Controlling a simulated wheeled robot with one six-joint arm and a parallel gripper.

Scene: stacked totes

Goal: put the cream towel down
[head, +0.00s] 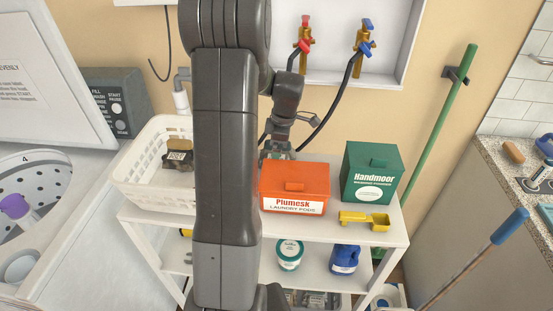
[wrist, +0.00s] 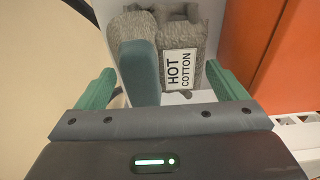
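I see no cloth clearly cream in either view. In the wrist view, a grey-brown speckled bundle (wrist: 198,35) with a white "HOT COTTON" label lies on a white surface, past my fingertips. A blunt teal piece (wrist: 138,72) stands in front of it, between my fingers; I cannot tell what it belongs to. My gripper (wrist: 163,82) is open, its green fingers wide apart and not closed on the bundle. In the head view my gripper (head: 277,152) is behind the orange box (head: 294,187), which hides the bundle.
The orange box is close on the right in the wrist view. The wall is close behind my gripper.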

